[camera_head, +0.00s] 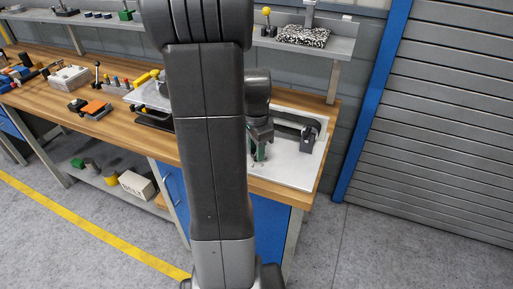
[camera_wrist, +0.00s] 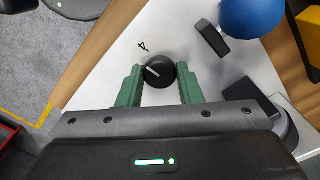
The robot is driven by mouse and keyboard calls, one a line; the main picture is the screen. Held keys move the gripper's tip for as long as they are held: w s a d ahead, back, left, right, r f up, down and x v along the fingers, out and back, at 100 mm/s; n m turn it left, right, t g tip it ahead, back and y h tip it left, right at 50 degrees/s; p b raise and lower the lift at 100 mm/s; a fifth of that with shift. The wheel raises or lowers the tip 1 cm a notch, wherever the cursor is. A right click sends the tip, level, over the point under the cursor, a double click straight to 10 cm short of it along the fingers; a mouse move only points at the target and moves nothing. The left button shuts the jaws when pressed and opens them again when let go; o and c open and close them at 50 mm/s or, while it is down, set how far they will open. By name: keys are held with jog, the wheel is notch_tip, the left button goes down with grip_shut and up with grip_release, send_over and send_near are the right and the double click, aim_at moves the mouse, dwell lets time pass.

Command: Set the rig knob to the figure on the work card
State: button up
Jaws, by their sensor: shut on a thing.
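The black round rig knob (camera_wrist: 159,76) stands on a white plate (camera_wrist: 110,80) in the wrist view, with a white pointer line on its top towards the upper left. A printed figure, seemingly a 4, lies on the plate above and left of the knob. My gripper (camera_wrist: 158,85) has its green fingers shut on the knob, one on each side. In the head view my gripper (camera_head: 260,152) is over the white plate (camera_head: 290,172), partly behind my arm, and the knob is hidden. I cannot make out a work card in either view.
A dark bracket (camera_head: 308,138) stands on the plate right of my gripper. A blue round thing (camera_wrist: 252,14) and a black block (camera_wrist: 212,36) are near the knob. The wooden bench (camera_head: 140,130) holds several parts at left; a shelf (camera_head: 340,45) runs behind.

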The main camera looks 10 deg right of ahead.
jog(key=shift+m, duration=0.5)
jog(key=o, duration=1)
jog(key=shift+r, duration=0.1)
notch_tip(320, 180, up, 14)
jog(key=shift+f, duration=0.15)
jog(key=shift+f, duration=0.1)
notch_tip(320, 180, down, 14)
jog(key=shift+r, duration=0.15)
